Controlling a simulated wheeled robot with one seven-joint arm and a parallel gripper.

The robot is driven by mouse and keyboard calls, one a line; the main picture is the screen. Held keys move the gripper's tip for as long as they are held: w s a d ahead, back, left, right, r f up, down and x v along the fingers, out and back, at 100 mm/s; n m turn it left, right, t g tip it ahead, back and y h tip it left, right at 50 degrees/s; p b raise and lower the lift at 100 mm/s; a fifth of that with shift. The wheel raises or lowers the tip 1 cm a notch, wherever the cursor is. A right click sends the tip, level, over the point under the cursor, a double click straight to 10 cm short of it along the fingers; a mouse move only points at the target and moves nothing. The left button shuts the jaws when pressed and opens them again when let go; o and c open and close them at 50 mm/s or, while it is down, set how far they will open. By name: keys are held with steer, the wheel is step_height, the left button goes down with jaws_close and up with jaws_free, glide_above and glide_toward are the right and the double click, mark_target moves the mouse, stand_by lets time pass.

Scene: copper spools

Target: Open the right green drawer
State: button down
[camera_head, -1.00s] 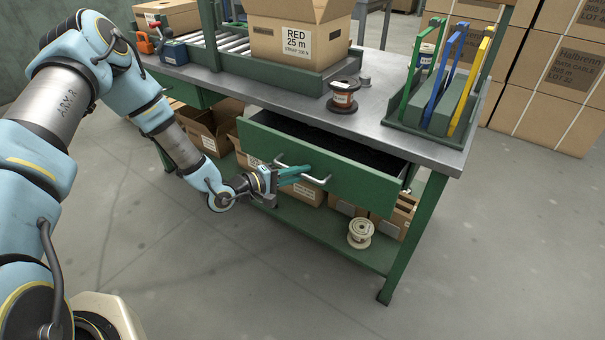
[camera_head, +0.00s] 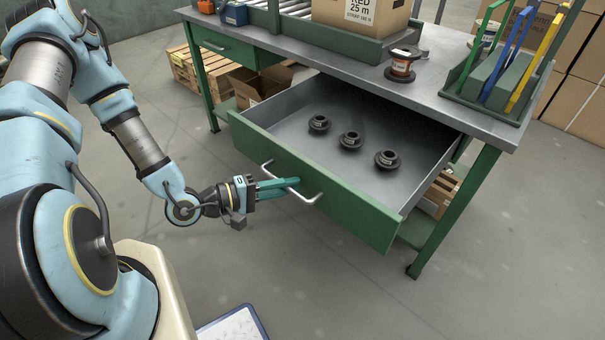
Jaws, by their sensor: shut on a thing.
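The right green drawer (camera_head: 345,208) stands pulled well out from under the grey workbench top. Its grey inside shows three dark spools (camera_head: 350,140) in a slanting row. My gripper (camera_head: 292,183) is shut on the silver bar handle (camera_head: 308,196) at the middle of the drawer's green front. Its fingers cover part of the handle. The left green drawer (camera_head: 222,42) is closed.
On the bench (camera_head: 440,108) stand a copper spool (camera_head: 402,64), a cardboard box (camera_head: 362,14) and a green rack with coloured dividers (camera_head: 490,92). Cartons and a wooden crate (camera_head: 440,194) sit below. The floor before the drawer is clear; a clipboard (camera_head: 232,326) shows at the bottom.

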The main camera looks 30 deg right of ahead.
steer(key=shift+s+a, duration=0.2)
steer(key=shift+a, duration=0.65)
steer(key=shift+s+a, duration=0.2)
steer(key=shift+a, duration=0.65)
steer(key=c, duration=1.1)
jaws_free()
steer(key=b+v, duration=0.1)
steer(key=v, duration=0.9)
steer(key=shift+a+b, duration=0.3)
steer(key=shift+a, duration=0.1)
